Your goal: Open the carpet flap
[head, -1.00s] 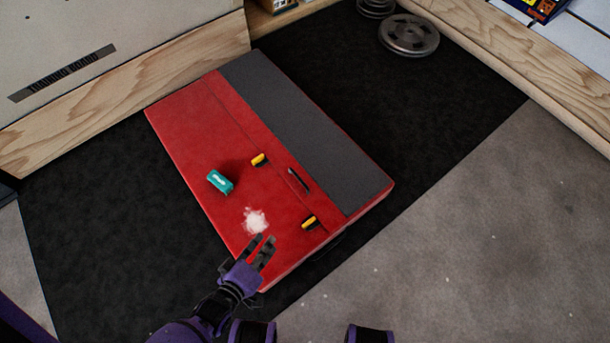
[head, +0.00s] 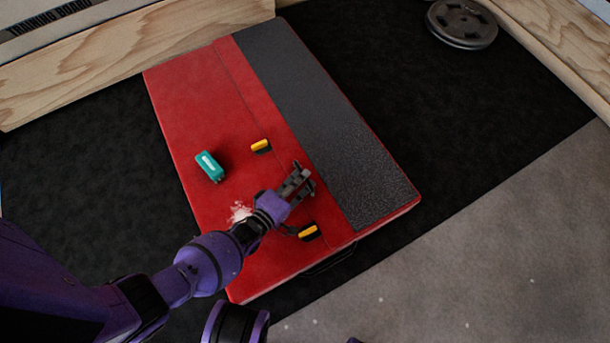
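A red pad (head: 185,95) lies flat on the black floor mat. A dark grey carpet strip (head: 335,125) runs along its right side and lies flat; it appears to be the carpet flap. My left gripper (head: 302,181) reaches over the red part, with its fingertips just left of the strip's edge. It hides the spot where a small dark strap or handle showed earlier. I cannot tell whether the fingers are closed or touch that strap. My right gripper is not in view.
On the pad are a teal block (head: 210,166), two yellow-and-black buckles (head: 261,146) (head: 309,232) and a white powder patch (head: 239,212), partly behind my arm. Weight plates (head: 462,22) lie at the top right. Wooden panels border the back.

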